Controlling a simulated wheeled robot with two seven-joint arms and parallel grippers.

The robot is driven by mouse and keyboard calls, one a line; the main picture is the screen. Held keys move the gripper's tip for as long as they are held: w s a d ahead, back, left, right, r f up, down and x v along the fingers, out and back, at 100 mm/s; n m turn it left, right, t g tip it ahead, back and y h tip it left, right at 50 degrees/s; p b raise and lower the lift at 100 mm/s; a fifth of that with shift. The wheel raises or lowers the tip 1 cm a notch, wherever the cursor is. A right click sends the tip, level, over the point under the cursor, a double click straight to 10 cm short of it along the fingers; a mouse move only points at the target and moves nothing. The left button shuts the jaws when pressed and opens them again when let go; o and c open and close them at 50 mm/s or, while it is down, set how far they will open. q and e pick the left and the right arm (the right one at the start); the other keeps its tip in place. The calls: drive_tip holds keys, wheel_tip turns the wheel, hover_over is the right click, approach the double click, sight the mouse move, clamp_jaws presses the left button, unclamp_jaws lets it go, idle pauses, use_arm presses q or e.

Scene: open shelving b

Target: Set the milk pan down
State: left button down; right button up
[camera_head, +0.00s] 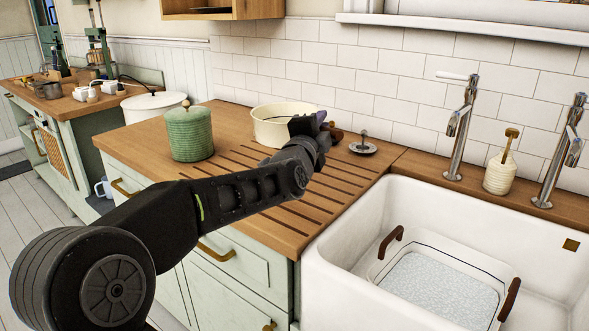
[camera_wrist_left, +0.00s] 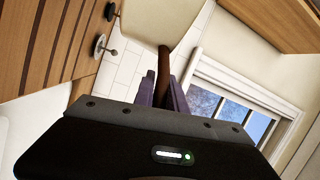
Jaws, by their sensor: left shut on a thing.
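The milk pan (camera_head: 268,128) is cream coloured with a dark brown handle. It is upright over the back of the grooved wooden worktop (camera_head: 237,208), near the tiled wall. I cannot tell whether its base touches the wood. My left gripper (camera_head: 318,124) is at the pan's right side, shut on the handle. In the left wrist view the two fingers (camera_wrist_left: 163,90) close around the brown handle (camera_wrist_left: 164,60), and the cream pan (camera_wrist_left: 160,22) shows beyond them. My forearm crosses in front of the worktop in the head view. My right gripper is not in view.
A green ribbed canister (camera_head: 189,134) stands left of the pan. A metal disc with a knob (camera_head: 363,146) lies to the right. The white sink (camera_head: 335,235) holds a tub (camera_head: 440,245) with brown handles. The grooved worktop in front of the pan is clear.

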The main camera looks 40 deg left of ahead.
use_arm(q)
wheel_tip(320, 180, down, 4)
drive_tip(key=shift+f+b, duration=0.25)
drive_tip(key=shift+b, duration=0.25)
drive_tip(key=shift+f+b, duration=0.55)
drive_tip(key=shift+f, duration=1.95)
drive_tip(key=shift+f, duration=0.15)
drive_tip(key=c, duration=1.4)
unclamp_jaws()
drive_tip(key=shift+f, duration=0.1)
drive_tip(key=shift+o, duration=0.2)
